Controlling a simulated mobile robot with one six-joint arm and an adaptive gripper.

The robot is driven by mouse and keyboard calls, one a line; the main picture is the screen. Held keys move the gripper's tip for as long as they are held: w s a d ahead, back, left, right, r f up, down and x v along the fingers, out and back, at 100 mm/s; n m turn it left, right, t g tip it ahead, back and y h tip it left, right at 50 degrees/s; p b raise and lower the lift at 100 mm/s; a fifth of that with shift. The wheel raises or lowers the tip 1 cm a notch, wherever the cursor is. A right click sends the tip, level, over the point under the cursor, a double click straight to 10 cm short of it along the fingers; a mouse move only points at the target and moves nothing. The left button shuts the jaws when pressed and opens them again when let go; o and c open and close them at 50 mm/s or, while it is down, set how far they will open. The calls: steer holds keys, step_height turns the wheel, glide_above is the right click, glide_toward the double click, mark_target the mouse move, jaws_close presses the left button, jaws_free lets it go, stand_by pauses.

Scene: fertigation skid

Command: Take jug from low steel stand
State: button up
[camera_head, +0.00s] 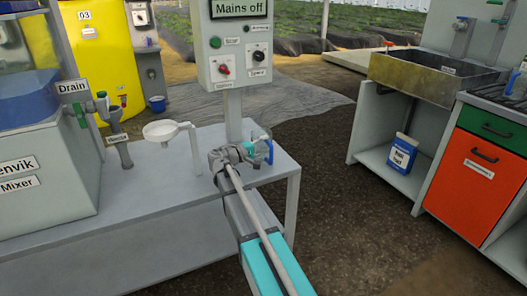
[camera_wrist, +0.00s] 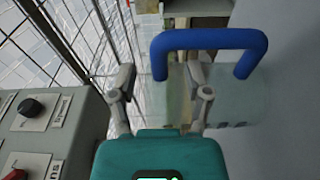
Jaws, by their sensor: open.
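The jug (camera_head: 267,150) is clear with a blue handle and stands at the right end of the grey low steel stand (camera_head: 170,190). My gripper and arm partly hide it in the head view. In the wrist view the jug (camera_wrist: 242,105) fills the right middle, and its blue handle arches across the top. My gripper (camera_wrist: 161,95) is open; its left finger is clear of the jug, and its right finger overlaps the jug and handle area. In the head view my gripper (camera_head: 238,154) is right beside the jug. I cannot tell whether it touches.
A white funnel on a holder (camera_head: 160,130) is to the left, beside the mixer tank (camera_head: 40,170). A sink bench (camera_head: 430,78) and an orange cabinet (camera_head: 480,170) are at the right. Open floor lies between.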

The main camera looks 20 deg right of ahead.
steer(key=shift+w+d, duration=0.2)
steer(key=shift+d, duration=0.75)
jaws_close()
